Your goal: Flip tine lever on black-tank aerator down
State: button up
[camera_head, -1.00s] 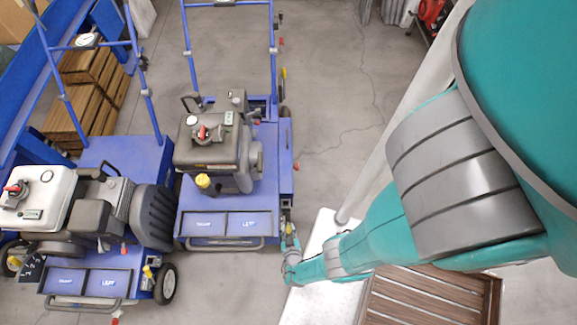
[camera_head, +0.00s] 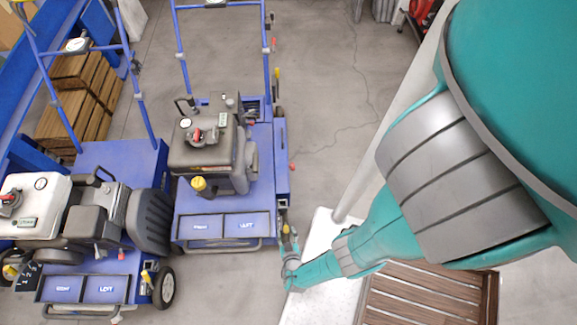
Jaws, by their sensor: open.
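The black-tank aerator stands in the middle, with a dark tank (camera_head: 196,152) on a blue deck. A small yellow-tipped lever (camera_head: 285,229) shows at its front right corner; it looks like the tine lever, though my gripper partly hides it. My gripper (camera_head: 287,238) is open right at this lever, reaching in from the front right. Whether the fingers touch the lever is too small to tell. A red knob (camera_head: 292,167) and a taller yellow-tipped lever (camera_head: 277,76) are on the machine's right side, farther back.
A white-tank aerator (camera_head: 30,205) stands close on the left, with its own yellow lever (camera_head: 147,277). A white surface (camera_head: 322,300) and a slatted wooden crate (camera_head: 425,295) lie under my arm. Wooden crates (camera_head: 75,110) are at the back left.

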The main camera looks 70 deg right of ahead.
jog(key=shift+v, duration=2.6)
